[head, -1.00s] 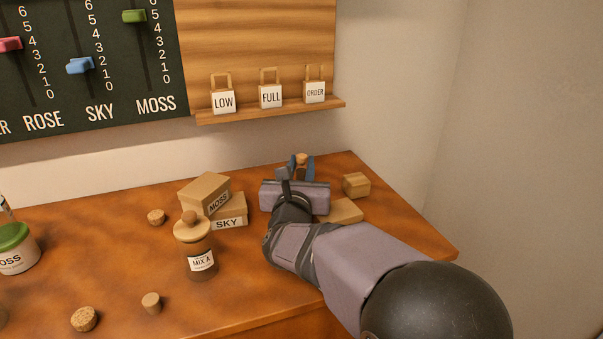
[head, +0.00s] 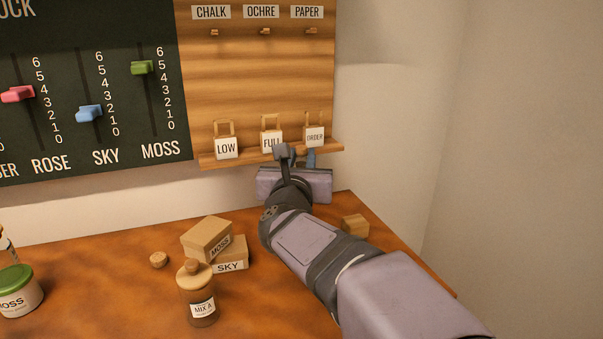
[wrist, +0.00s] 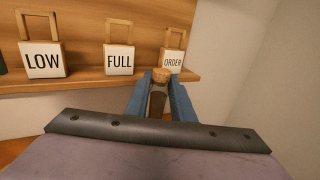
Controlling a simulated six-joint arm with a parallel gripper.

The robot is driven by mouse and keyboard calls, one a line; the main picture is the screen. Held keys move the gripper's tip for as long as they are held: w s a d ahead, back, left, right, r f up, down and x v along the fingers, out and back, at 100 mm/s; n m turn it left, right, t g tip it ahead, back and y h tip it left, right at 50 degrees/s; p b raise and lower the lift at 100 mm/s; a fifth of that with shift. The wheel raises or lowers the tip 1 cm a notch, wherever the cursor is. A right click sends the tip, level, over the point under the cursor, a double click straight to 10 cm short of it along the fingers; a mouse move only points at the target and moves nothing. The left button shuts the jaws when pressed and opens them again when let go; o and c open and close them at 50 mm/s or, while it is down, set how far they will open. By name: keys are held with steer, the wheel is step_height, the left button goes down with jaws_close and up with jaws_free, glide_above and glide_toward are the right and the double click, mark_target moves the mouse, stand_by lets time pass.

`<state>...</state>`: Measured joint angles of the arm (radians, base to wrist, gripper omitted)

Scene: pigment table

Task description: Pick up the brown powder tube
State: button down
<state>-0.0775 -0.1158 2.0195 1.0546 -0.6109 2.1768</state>
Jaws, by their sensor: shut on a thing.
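My gripper (head: 298,159) is raised above the back right of the table, just in front of the small shelf. In the wrist view, its two blue fingers (wrist: 159,98) are shut on a slim brown tube (wrist: 157,104) with a cork stopper (wrist: 161,75). The tube is roughly upright between the fingers.
The shelf (head: 215,162) holds tags marked LOW (head: 226,148), FULL (head: 271,140) and ORDER (head: 315,136), close to my gripper. Below stand MOSS (head: 206,238) and SKY (head: 231,254) boxes, a MIX A jar (head: 197,292) and a wooden block (head: 355,227).

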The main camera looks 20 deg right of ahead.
steer(key=shift+r+p, duration=0.85)
steer(key=shift+r, duration=1.95)
